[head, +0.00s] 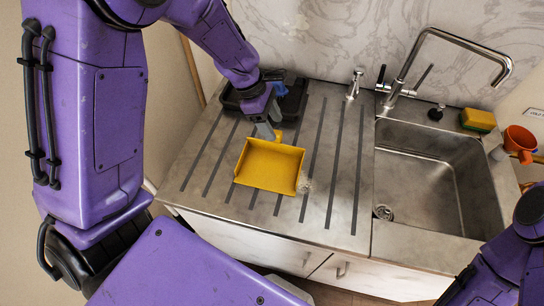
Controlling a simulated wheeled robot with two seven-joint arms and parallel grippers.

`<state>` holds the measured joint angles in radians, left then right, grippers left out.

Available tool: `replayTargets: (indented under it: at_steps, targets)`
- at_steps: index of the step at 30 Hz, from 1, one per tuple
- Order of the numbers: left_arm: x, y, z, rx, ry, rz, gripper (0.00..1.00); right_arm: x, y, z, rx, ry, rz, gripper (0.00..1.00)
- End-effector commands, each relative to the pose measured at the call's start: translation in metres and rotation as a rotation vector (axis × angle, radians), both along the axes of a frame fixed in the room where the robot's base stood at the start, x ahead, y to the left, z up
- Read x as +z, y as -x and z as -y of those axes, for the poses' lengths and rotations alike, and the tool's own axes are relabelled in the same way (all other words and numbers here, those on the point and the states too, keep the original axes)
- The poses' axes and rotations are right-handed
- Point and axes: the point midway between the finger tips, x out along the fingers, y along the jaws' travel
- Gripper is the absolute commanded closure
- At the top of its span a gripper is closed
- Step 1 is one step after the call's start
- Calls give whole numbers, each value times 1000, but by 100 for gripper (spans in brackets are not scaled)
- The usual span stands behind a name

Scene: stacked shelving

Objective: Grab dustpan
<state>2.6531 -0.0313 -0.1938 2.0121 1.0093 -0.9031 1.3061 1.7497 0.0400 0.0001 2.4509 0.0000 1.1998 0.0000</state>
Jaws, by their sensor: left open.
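The yellow dustpan (268,168) lies on the metal drainboard left of the sink, its wide pan toward the front and its short handle (278,137) toward the back. My left gripper (270,131) is open and reaches down from the back left, with its grey fingers at the dustpan's handle end. I cannot tell whether the fingers touch the handle. My right arm shows at the lower right; its gripper is out of view.
A black tray (232,98) with a blue item (281,89) stands behind my left gripper. The sink (425,168) with its tall tap (455,40) is to the right. The drainboard right of the dustpan is mostly clear.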

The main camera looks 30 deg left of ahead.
Motion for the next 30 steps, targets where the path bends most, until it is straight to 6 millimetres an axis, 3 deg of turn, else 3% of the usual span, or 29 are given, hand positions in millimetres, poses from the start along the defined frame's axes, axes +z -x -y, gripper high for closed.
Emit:
replayTargets:
  at_steps: [6,14,15,20,30]
  targets:
    - [-36,0,10,4,-2,-4,39,4,-1,0,0,0,1,28]
    - [-41,-1,12,6,-2,-2,39,4,-1,0,0,0,1,28]
    - [-41,-1,12,6,-2,-2,46,4,0,0,0,0,1,28]
    - [-41,0,12,6,-2,-2,98,4,0,0,0,1,1,28]
    - [-39,-1,11,7,-2,-1,100,6,0,0,0,0,1,28]
